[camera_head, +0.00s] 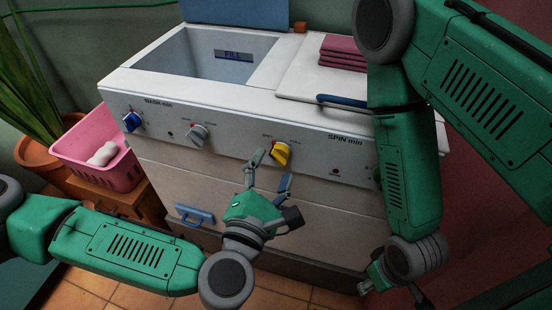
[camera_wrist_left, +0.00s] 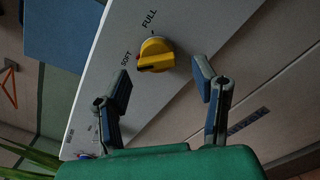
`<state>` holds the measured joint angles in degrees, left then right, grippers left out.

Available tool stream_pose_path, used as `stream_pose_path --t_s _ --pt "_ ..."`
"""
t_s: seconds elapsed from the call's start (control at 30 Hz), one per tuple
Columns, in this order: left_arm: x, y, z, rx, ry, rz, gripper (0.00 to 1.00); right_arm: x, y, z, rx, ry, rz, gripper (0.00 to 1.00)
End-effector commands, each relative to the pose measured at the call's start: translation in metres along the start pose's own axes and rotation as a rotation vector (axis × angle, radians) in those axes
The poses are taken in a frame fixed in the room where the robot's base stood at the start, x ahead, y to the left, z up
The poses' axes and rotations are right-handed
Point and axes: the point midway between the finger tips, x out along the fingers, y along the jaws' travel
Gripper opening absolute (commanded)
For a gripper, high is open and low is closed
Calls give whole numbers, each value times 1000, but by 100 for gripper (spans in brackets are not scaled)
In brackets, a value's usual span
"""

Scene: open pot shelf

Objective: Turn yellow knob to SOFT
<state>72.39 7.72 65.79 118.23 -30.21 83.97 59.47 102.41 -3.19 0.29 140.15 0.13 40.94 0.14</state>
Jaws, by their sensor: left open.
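The yellow knob (camera_head: 281,153) is on the white front panel of the washing machine (camera_head: 225,125). In the left wrist view the knob (camera_wrist_left: 155,56) sits beside the printed words SOFT (camera_wrist_left: 126,58) and FULL (camera_wrist_left: 150,18). Its raised grip lies roughly across that picture; which word it points to is unclear. My left gripper (camera_head: 270,170) is open just in front of and below the knob. In the wrist view its fingertips (camera_wrist_left: 163,78) are spread on either side, short of the knob, with nothing between them. My right gripper (camera_head: 374,281) is low at the right, partly hidden by its arm.
A grey knob (camera_head: 197,134) and a blue knob (camera_head: 132,121) share the panel to the left. A blue handle (camera_head: 195,215) is below. A pink basket (camera_head: 98,155) stands at the left. Folded dark-red cloths (camera_head: 343,52) lie on top. My right arm covers the panel's right end.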

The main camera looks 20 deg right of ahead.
Motion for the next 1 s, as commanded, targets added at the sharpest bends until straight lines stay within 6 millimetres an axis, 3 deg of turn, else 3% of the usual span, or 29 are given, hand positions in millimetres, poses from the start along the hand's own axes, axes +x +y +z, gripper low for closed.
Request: stream_pose_path --t_s 0.2,0.4,0.6,1.0 --pt "-49 -2 -1 -2 2 -6 54 0 0 0 0 0 0 40" --pt "-80 -2 -1 -1 2 -5 54 0 0 0 0 0 0 40" --pt "-90 -2 -1 0 3 -3 54 0 0 0 0 0 0 40" --pt "-90 -2 -1 0 2 -3 54 1 0 -2 0 -2 -1 40"
